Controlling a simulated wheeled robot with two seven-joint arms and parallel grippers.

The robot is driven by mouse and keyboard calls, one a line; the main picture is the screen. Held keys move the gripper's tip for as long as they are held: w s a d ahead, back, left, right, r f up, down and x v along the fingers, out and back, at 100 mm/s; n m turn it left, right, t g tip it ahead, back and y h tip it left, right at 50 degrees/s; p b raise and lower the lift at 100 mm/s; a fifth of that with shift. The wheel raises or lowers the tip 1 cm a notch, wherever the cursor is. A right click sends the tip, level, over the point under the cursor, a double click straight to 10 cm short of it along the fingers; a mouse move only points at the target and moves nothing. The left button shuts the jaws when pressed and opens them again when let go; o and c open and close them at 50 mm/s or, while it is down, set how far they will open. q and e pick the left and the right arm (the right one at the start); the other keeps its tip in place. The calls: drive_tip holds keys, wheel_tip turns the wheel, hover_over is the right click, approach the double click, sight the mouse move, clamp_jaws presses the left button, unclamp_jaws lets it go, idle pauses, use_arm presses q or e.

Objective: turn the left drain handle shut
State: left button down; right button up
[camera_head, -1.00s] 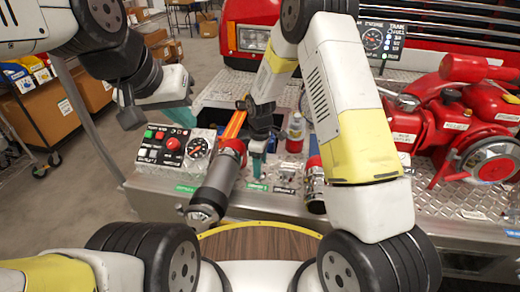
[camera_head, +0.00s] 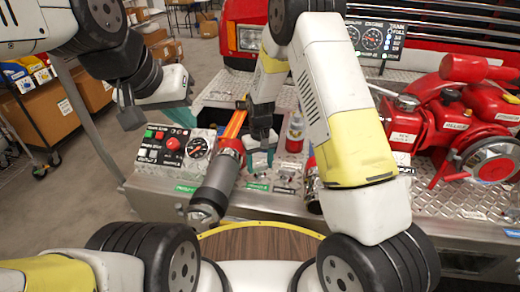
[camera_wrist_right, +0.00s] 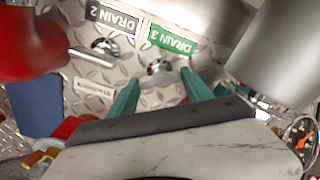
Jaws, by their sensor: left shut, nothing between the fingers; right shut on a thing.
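The left drain handle (camera_wrist_right: 160,67) is a small shiny metal fitting beside the green DRAIN 3 label (camera_wrist_right: 174,39) in the right wrist view, which sees the panel upside down. My right gripper (camera_wrist_right: 159,80) has its teal fingers on either side of the handle and is shut on it. In the head view my right gripper (camera_head: 261,160) points down at the bumper deck, and the handle is hard to make out there. My left gripper (camera_head: 178,110) is shut and empty, held above the control box, away from the drains.
A second drain handle (camera_wrist_right: 100,48) sits by the grey DRAIN 2 label (camera_wrist_right: 112,18). A grey and red nozzle (camera_head: 219,180) leans close on the left of my right gripper. A control box (camera_head: 168,145) with a gauge is farther left. A red pump (camera_head: 430,120) stands at right.

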sight(260, 166)
drive_tip(key=m, duration=0.6)
drive_tip(key=shift+m, duration=0.4)
idle(0.3)
drive_tip(key=o, duration=1.4)
drive_tip(key=shift+c, duration=0.2)
drive_tip(key=shift+r, duration=3.9)
